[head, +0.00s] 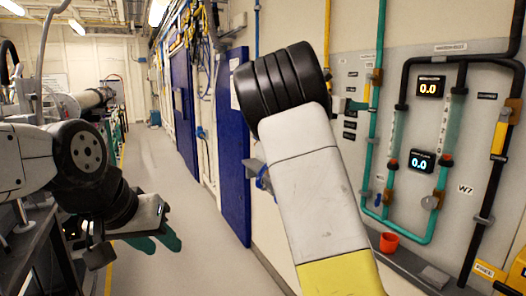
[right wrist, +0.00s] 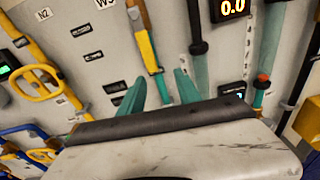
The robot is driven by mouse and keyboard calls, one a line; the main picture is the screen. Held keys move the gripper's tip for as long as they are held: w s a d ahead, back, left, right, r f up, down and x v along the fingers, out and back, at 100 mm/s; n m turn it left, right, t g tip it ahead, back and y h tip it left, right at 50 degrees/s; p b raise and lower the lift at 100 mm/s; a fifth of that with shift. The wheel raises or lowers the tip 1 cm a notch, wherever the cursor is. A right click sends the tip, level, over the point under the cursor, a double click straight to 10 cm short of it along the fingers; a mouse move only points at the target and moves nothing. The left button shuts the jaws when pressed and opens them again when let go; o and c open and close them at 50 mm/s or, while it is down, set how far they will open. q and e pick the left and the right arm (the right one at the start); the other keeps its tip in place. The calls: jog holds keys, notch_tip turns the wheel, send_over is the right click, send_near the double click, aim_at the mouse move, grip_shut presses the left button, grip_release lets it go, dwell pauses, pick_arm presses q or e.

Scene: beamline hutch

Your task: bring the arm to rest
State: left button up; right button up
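My right arm's white and yellow link with a black ribbed joint fills the middle of the head view. Its gripper is mostly or wholly hidden there. In the right wrist view my right gripper (right wrist: 160,88) shows two teal fingers spread apart with nothing between them. They point at the wall panel, with a yellow-handled valve behind the gap; whether they touch the panel's pipes I cannot tell. My left gripper (head: 163,242) hangs at the left of the head view over the floor. Its two teal fingertips look apart, and I see nothing held.
A grey panel (head: 456,143) with teal and black pipes, lit displays and valves stands at the right, close behind my right arm. An orange cup (head: 388,242) is on the ledge below. Blue panels line the wall. The aisle floor (head: 160,180) is clear.

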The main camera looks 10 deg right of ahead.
jog(key=s+d+f+m+g+y, duration=0.1)
jog(key=s+f+m+y, duration=0.4)
jog(key=f, duration=0.4)
jog(key=s+f+m+g+y, duration=0.1)
jog(key=s+f+m+y, duration=0.25)
jog(key=s+f, duration=0.4)
jog(key=s+a+f+m+t+y, duration=0.1)
jog(key=s+a+f+m+y, duration=0.3)
jog(key=s+a, duration=1.9)
jog(key=a+m+y, duration=0.1)
jog(key=m+y, duration=0.4)
jog(key=m, duration=0.3)
jog(key=shift+a+f+m+t+y, duration=0.15)
jog(key=shift+a+m+t+y, duration=0.05)
jog(key=shift+m+t+y, duration=0.2)
